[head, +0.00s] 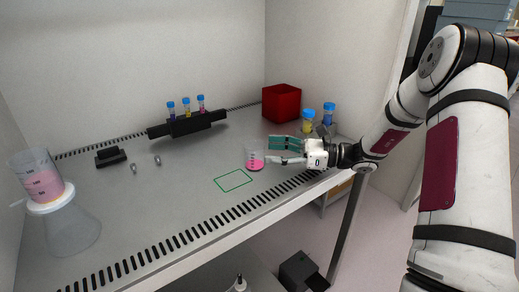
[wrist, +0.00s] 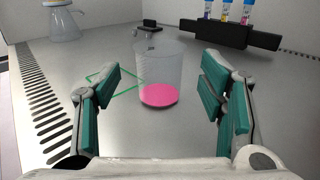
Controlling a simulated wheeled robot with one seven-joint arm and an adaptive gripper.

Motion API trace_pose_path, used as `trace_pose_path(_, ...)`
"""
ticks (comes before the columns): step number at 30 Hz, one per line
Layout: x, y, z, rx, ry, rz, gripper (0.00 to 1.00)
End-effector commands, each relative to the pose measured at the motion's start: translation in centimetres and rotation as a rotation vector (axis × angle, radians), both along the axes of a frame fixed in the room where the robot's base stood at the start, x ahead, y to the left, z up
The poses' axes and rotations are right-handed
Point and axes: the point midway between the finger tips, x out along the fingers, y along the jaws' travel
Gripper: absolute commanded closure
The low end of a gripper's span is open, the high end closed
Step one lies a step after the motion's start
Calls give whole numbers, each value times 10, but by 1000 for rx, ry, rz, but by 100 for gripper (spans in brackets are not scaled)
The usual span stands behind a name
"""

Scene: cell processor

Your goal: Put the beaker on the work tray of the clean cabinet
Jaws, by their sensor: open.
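The clear beaker (head: 255,161) with pink liquid stands upright on the grey work tray (head: 150,205) of the clean cabinet, just right of a green outlined square (head: 233,180). In the wrist view the beaker (wrist: 160,75) stands between the two teal-padded fingers, with a gap on either side. My gripper (head: 284,151) is open at the beaker's right side in the head view; it also shows in the wrist view (wrist: 165,108). The green square shows partly behind the left finger and beaker in the wrist view.
A red box (head: 282,102) and blue-capped bottles (head: 307,121) stand at the right. A black rack (head: 187,124) with capped tubes is at the back. A larger beaker (head: 40,177) with pink liquid sits atop a flask at the left. The middle of the tray is mostly clear.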

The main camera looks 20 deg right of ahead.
Motion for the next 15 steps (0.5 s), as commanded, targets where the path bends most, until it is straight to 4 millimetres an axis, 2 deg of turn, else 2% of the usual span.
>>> trace_pose_path(1,-5,-11,0,0,0,-2,36)
trace_pose_path(6,-19,-37,0,0,0,-2,36)
trace_pose_path(15,-29,-56,0,0,0,0,36)
